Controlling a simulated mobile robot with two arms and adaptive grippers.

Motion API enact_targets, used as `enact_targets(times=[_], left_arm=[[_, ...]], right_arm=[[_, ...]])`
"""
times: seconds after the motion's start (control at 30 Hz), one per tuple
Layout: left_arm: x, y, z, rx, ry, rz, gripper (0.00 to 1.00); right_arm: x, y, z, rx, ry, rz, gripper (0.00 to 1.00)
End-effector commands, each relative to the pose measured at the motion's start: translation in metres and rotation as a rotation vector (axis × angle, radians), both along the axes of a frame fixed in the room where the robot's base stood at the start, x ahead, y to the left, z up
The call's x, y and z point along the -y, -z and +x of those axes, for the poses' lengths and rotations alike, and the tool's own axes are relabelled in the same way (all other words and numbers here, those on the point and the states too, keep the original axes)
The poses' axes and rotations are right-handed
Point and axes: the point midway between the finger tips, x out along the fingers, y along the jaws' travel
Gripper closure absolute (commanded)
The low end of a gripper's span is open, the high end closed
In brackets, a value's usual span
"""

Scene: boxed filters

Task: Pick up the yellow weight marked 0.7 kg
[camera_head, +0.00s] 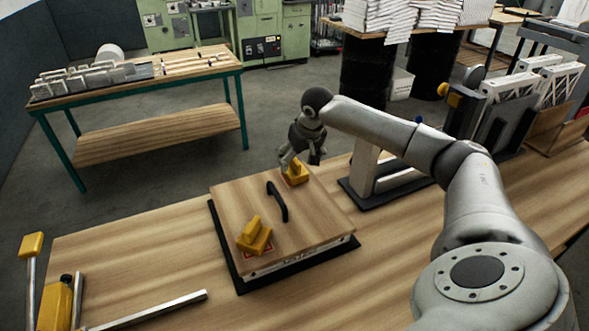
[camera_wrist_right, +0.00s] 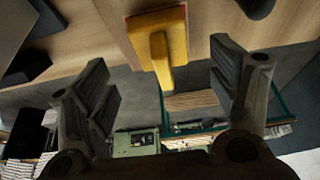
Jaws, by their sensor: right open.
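Two yellow weights with raised handles sit on a wooden board. One weight (camera_head: 253,236) is near the board's front left, on a red-edged label. The other weight (camera_head: 296,175) is at the board's far edge, partly hidden by my right gripper (camera_head: 302,158). In the right wrist view this far weight (camera_wrist_right: 158,40) shows ahead, between my spread fingers (camera_wrist_right: 160,72). The gripper is open and empty, and I see a gap between each finger and the weight. No 0.7 kg marking is readable on either weight. My left gripper is not in view.
The wooden board (camera_head: 238,205) has a black handle (camera_head: 277,202) and lies on a black mat on the workbench (camera_head: 185,240). A grey stand (camera_head: 365,175) is close right of it. Metal bars and yellow tools (camera_head: 56,305) are at the left front.

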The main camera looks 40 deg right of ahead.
Motion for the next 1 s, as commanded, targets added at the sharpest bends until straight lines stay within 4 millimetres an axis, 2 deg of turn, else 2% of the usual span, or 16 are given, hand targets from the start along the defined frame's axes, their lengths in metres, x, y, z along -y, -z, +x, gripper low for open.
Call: enact_targets(times=[0.17,0.33,0.5,0.8,1.0], left_arm=[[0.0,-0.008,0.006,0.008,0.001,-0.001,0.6],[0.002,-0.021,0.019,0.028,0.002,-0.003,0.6],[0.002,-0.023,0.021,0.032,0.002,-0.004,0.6],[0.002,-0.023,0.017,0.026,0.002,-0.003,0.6],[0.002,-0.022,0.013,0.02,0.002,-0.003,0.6]], right_arm=[[0.001,0.01,0.006,-0.001,-0.001,0.0,0.2],[0.004,0.028,0.016,-0.002,0.0,0.001,0.2],[0.006,0.046,0.022,-0.001,-0.001,0.0,0.2],[0.007,0.05,0.023,0.001,-0.002,-0.001,0.2],[0.007,0.05,0.023,0.001,-0.002,-0.001,0.44]])
